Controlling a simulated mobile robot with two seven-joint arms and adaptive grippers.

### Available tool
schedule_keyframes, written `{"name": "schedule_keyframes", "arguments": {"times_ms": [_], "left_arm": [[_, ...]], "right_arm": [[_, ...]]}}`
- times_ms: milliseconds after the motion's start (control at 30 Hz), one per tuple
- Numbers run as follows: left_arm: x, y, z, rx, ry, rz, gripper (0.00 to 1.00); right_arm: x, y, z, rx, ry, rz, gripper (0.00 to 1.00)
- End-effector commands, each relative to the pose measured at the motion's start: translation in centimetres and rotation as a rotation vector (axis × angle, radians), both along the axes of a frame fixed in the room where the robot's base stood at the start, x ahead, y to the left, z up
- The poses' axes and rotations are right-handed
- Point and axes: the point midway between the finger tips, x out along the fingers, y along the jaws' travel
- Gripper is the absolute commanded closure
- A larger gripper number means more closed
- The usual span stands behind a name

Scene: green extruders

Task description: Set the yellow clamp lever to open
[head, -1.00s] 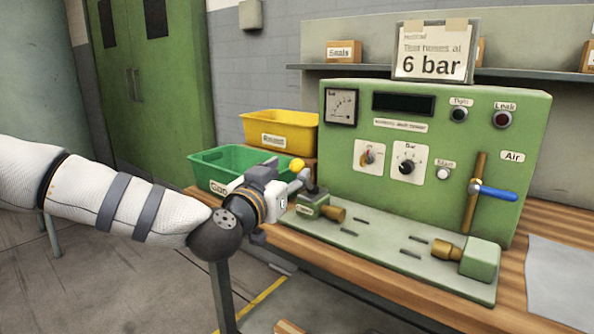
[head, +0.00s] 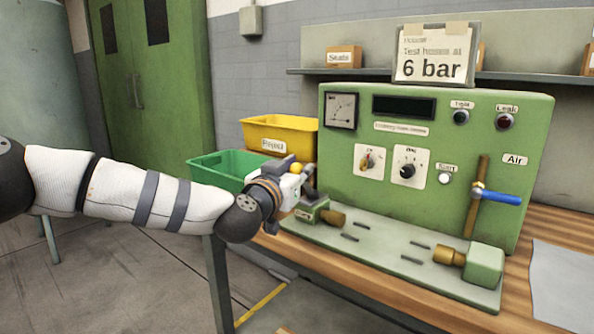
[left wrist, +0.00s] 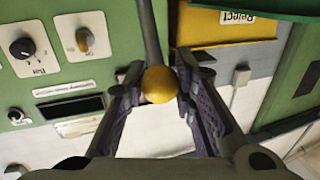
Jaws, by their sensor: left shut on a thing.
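The clamp lever has a yellow ball knob (head: 297,168) and stands over the small green clamp block (head: 312,211) at the left end of the bench fixture. In the left wrist view the yellow knob (left wrist: 160,84) sits between the two fingers, with the dark lever rod (left wrist: 150,35) running away from it. My left gripper (head: 301,176) is shut on the knob, reaching in from the left. In the head view the fingers partly hide the rod. My right gripper is not in view.
A green bin (head: 205,166) and a yellow bin (head: 262,123) are behind and left of the gripper. The green tester panel (head: 338,170) rises close behind the clamp. A blue-handled air valve (head: 500,197) is at the right.

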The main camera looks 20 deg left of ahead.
Motion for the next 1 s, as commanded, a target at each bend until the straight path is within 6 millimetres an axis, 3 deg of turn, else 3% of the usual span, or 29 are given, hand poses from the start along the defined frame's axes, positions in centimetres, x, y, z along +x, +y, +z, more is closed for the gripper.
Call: {"name": "schedule_keyframes", "arguments": {"times_ms": [567, 1000], "left_arm": [[0.9, -0.3, 1.2, 0.001, -0.008, 0.001, 1.0], [3.7, -1.4, 2.4, 0.003, -0.012, 0.0, 1.0]], "right_arm": [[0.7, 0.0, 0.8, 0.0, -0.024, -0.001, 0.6], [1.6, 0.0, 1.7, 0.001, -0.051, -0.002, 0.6]]}}
